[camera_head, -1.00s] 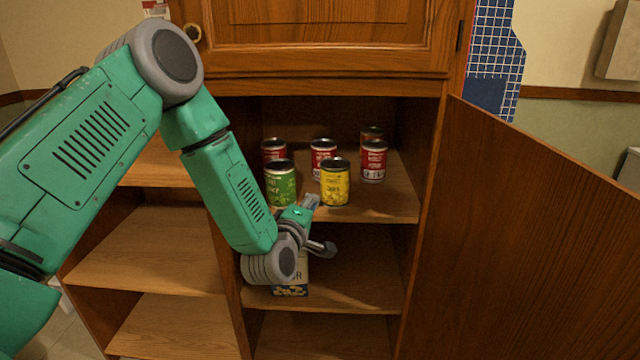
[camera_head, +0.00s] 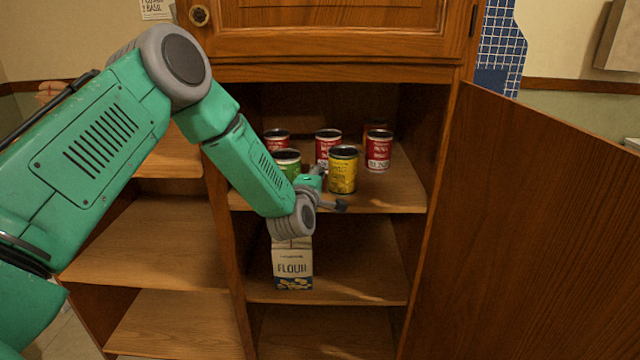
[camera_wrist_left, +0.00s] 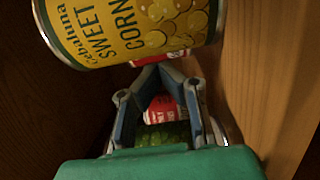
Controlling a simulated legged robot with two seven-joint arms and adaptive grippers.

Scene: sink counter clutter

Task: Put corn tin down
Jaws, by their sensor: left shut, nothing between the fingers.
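The yellow corn tin (camera_head: 343,170) stands upright on the shelf, at the front of a group of tins. In the left wrist view its "Sweet Corn" label (camera_wrist_left: 120,30) fills the top, just past my fingertips. My left gripper (camera_head: 322,178) is at the shelf front, just left of the corn tin and in front of the green tin (camera_head: 288,160). In the wrist view its fingers (camera_wrist_left: 160,70) come together at the tips with nothing held. Whether they touch the corn tin I cannot tell. My right gripper is not in view.
Several red tins, one (camera_head: 378,150) at right, stand behind on the same shelf (camera_head: 400,192). The open cabinet door (camera_head: 540,230) blocks the right side. The left shelves (camera_head: 150,240) look mostly clear.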

